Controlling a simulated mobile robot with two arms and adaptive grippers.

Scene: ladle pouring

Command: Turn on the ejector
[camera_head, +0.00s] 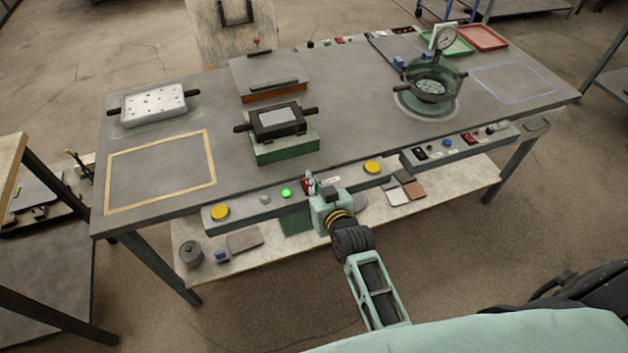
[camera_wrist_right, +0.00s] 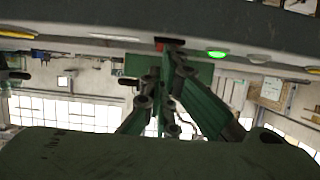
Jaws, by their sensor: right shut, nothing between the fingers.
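A long grey control panel (camera_head: 240,209) runs along the table's front edge. It carries a lit green lamp (camera_head: 286,193) and a red-and-black switch (camera_head: 306,187) with a small label too blurred to read. My right gripper (camera_head: 311,178) is shut and empty, its fingertips at this switch; I cannot tell whether they touch it. The right wrist view shows the gripper's green fingers (camera_wrist_right: 172,52) just below the switch (camera_wrist_right: 160,44), with the green lamp (camera_wrist_right: 217,53) lit beside it. Which control is the ejector is not readable. My left gripper is not in view.
Yellow buttons (camera_head: 220,211) and (camera_head: 372,167) flank the panel's controls. A second panel (camera_head: 460,146) with several switches sits to the right.

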